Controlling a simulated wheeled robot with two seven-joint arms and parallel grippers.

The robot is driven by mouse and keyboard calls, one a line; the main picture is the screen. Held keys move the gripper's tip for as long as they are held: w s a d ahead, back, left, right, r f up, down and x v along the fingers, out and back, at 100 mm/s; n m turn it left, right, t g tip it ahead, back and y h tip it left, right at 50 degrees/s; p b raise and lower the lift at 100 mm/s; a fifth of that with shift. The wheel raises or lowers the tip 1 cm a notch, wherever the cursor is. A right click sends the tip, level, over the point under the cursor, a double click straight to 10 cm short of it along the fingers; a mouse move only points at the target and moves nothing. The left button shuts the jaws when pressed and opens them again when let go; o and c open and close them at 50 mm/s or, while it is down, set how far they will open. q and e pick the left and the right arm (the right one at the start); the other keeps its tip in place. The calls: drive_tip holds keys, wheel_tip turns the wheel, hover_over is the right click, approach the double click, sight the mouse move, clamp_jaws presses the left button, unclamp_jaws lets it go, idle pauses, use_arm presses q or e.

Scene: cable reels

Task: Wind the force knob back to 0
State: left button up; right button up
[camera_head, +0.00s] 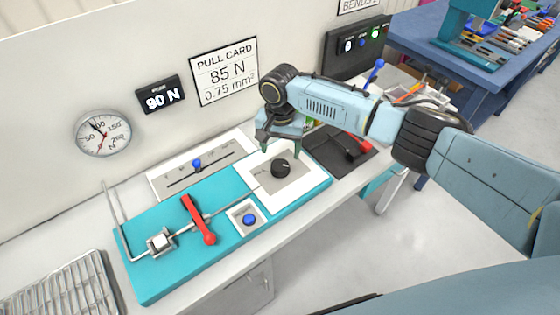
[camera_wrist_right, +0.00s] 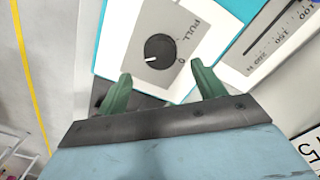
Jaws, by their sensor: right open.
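The force knob (camera_head: 281,169) is a round black knob with a white pointer line, on a grey plate on the white panel of the teal fixture. In the right wrist view the knob (camera_wrist_right: 160,48) shows just beyond my fingertips; its white pointer is turned away from the printed 0, toward the picture's left. My right gripper (camera_head: 281,148) hangs over the panel behind the knob. Its green fingers (camera_wrist_right: 158,84) are open, apart and empty, not touching the knob. My left gripper is not in view.
A blue-knobbed slider (camera_head: 197,163), a red lever (camera_head: 199,220) and a blue button (camera_head: 249,219) are on or beside the fixture. The display (camera_head: 161,95) reads 90 N; the dial gauge (camera_head: 103,132) is on the wall. A dark mat (camera_head: 330,163) lies to the right.

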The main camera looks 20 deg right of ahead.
sight(280, 165)
wheel_tip(280, 165, down, 6)
drive_tip(key=shift+c, duration=0.4)
drive_tip(key=c, duration=0.9)
drive_tip(key=shift+n, duration=0.3)
